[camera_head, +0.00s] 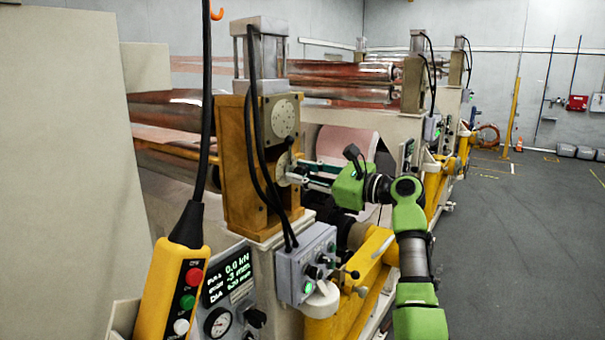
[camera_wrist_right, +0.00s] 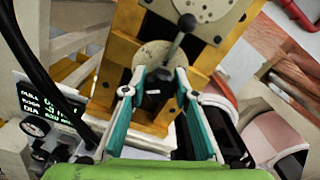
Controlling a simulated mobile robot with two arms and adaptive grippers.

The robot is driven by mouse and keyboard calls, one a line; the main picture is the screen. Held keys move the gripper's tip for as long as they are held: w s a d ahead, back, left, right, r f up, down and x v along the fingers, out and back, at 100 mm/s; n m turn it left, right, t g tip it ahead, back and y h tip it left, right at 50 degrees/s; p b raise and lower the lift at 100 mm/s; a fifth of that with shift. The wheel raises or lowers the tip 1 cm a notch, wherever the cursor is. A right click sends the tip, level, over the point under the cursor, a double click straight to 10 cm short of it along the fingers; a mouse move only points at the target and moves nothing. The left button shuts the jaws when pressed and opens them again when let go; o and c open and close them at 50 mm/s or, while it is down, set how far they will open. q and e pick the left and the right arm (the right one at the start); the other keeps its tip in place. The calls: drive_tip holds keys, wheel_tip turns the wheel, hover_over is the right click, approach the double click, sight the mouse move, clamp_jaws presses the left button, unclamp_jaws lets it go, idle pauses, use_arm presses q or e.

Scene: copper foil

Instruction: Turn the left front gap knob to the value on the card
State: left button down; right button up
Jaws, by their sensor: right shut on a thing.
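The gap knob (camera_head: 284,161) is a round grey metal knob on the front of the yellow-brown bearing block (camera_head: 236,140), below a pale drilled disc (camera_head: 285,118). In the right wrist view the knob (camera_wrist_right: 151,56) has a dark lever with a ball end across it. My right gripper (camera_head: 294,174) reaches it from the right, level with it. I cannot make out a value card. My left gripper is out of view.
A yellow pendant (camera_head: 175,292) with red, green and white buttons hangs at lower left by a black cable. A dark display (camera_head: 227,275) reads about 0.0 kN. A grey switch box (camera_head: 308,268) stands below the block. Open floor (camera_head: 510,240) lies to the right.

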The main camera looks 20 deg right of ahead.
drive_tip(key=shift+f+m, duration=0.1)
drive_tip(key=shift+m, duration=0.3)
drive_tip(key=o, duration=1.1)
drive_tip(key=v, duration=1.2)
